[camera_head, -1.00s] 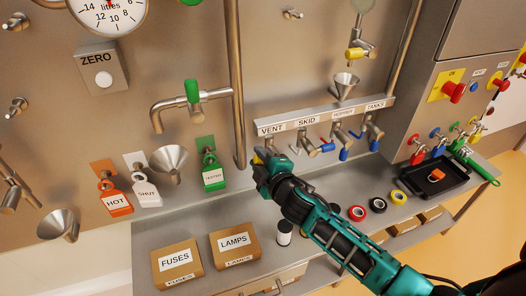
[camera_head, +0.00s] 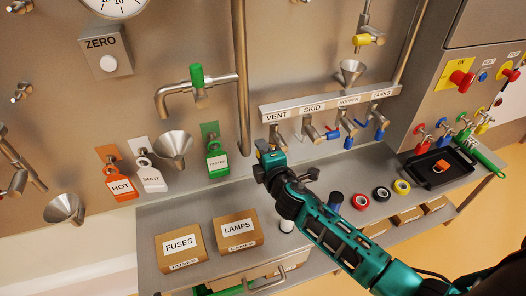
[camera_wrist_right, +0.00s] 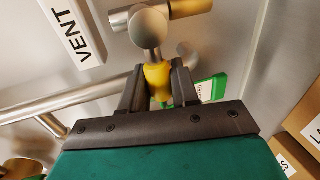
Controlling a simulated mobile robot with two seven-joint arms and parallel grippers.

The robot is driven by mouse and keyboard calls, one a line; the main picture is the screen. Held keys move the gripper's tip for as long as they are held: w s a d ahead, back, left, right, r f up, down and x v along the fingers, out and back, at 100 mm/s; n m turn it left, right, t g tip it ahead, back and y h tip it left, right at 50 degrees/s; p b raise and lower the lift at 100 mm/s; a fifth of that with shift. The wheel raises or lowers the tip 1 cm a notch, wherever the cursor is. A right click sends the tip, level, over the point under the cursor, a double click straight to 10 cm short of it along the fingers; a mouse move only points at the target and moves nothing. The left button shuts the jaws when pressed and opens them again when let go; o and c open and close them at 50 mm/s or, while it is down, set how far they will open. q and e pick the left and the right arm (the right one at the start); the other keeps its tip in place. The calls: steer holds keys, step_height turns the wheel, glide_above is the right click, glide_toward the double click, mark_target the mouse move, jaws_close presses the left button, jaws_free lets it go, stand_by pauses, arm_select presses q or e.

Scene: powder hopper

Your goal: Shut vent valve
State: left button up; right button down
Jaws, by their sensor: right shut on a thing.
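The vent valve (camera_head: 276,136) hangs under the VENT label at the left end of the label rail, partly hidden by my gripper in the head view. In the right wrist view its round metal body (camera_wrist_right: 149,27) and yellow handle (camera_wrist_right: 157,81) show. My right gripper (camera_head: 268,158) is just below the valve; in the wrist view its two dark fingers (camera_wrist_right: 158,88) are closed on the yellow handle from both sides. The handle points from the valve body toward the gripper palm. My left gripper is not in view.
A vertical pipe (camera_head: 240,80) and green tag (camera_head: 217,162) are at the left. Below is a metal shelf (camera_head: 205,206) with boxes, tape rolls and a black tray (camera_head: 428,178).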

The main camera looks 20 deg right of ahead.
steer(key=c, duration=1)
jaws_free()
steer(key=p+v, duration=0.1)
steer(key=v, duration=1.2)
steer(key=shift+f, duration=0.1)
steer(key=s+f+m+g+y+p, duration=0.1)
steer(key=s+f+m, duration=0.1)
steer(key=m, duration=0.3)
steer(key=s+a+f+m+g+y, duration=0.1)
steer(key=s+f+m+g, duration=0.1)
steer(key=s+f+m, duration=0.1)
steer(key=s+a+f+m+g+p, duration=0.1)
steer(key=s+f+m, duration=0.2)
steer(key=s+m, duration=0.2)
steer(key=shift+s+a+f+m+g+y+p, duration=0.1)
steer(key=shift+m+g+y+p, duration=0.1)
steer(key=shift+m, duration=0.3)
steer(key=shift+a+f+m+g+y+p, duration=0.1)
steer(key=shift+m+y+p, duration=0.1)
steer(key=shift+m, duration=0.3)
